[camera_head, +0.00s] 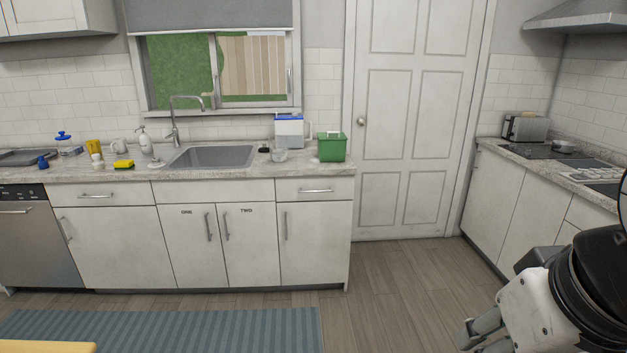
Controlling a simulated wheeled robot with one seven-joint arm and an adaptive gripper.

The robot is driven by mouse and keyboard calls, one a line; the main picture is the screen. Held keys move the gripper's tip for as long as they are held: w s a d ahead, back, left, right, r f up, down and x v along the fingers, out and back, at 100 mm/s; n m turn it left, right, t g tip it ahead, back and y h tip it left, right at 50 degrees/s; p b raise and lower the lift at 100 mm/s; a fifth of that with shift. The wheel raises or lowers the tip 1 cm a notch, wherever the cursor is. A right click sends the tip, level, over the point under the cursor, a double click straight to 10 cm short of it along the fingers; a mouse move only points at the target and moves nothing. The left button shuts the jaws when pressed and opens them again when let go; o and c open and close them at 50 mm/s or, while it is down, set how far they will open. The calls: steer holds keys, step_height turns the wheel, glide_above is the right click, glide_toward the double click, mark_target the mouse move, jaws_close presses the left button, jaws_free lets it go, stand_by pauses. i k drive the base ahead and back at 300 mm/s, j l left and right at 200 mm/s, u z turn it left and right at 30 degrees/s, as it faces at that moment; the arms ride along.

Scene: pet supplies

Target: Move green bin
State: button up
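The green bin (332,149) is a small box with a lid and a pale handle on top. It stands upright on the right end of the sink counter (318,169), close to the counter's right edge. My gripper (466,337) is at the lower right of the view, low over the floor and far from the bin. Its fingers are partly cut off by the frame's bottom edge, so their opening is unclear. I see nothing held in it.
A blue-and-white container (289,131) and a small glass bowl (279,155) stand left of the bin. The sink (211,156) is further left. A white door (415,120) is right of the counter. A striped rug (170,331) lies on the otherwise open floor.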

mark_target(329, 151)
steer(key=i, duration=1.7)
steer(key=i+u, duration=0.1)
steer(key=i, duration=1.6)
